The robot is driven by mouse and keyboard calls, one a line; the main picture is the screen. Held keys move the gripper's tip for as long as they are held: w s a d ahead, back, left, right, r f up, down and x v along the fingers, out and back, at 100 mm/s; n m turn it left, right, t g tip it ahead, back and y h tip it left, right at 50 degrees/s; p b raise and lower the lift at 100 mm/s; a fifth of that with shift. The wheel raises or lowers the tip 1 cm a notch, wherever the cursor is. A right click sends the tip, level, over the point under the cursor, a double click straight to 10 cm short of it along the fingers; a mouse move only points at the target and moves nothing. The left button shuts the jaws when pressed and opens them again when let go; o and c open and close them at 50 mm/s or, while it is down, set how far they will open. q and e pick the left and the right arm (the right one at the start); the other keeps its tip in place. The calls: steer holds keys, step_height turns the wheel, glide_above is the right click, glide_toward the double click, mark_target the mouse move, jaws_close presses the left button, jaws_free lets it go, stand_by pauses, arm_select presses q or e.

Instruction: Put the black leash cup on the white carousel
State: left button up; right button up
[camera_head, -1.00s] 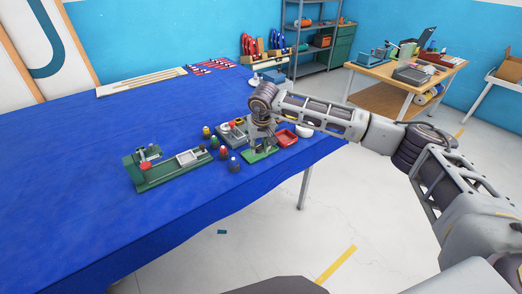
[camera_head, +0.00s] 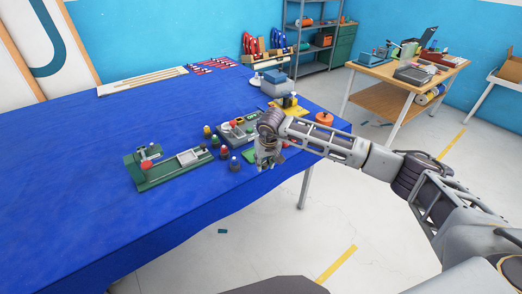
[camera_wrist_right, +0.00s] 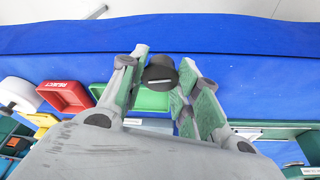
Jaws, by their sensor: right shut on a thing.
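My right gripper (camera_head: 266,165) is over the near right part of the blue table. In the right wrist view, its green-padded fingers (camera_wrist_right: 160,82) are shut on a small round black cup (camera_wrist_right: 159,72) with a slot in its face. The cup is not clear in the head view. A white round thing (camera_wrist_right: 20,94) at the left of the wrist view may be the white carousel; it is partly cut off, so I cannot tell. The cup is apart from it. My left gripper is not in view.
A red REJECT tray (camera_wrist_right: 65,96) and a green tray (camera_wrist_right: 146,98) lie beside the gripper. A green fixture (camera_head: 172,165) and several small coloured pots (camera_head: 224,153) stand left of it. An orange round thing (camera_head: 324,118) is at the right. The front left table is bare.

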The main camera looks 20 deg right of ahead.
steer(key=s+d+f, duration=0.3)
steer(key=s+f, duration=1.4)
steer(key=f, duration=0.2)
steer(key=shift+s+f, duration=0.3)
steer(key=shift+f, duration=0.05)
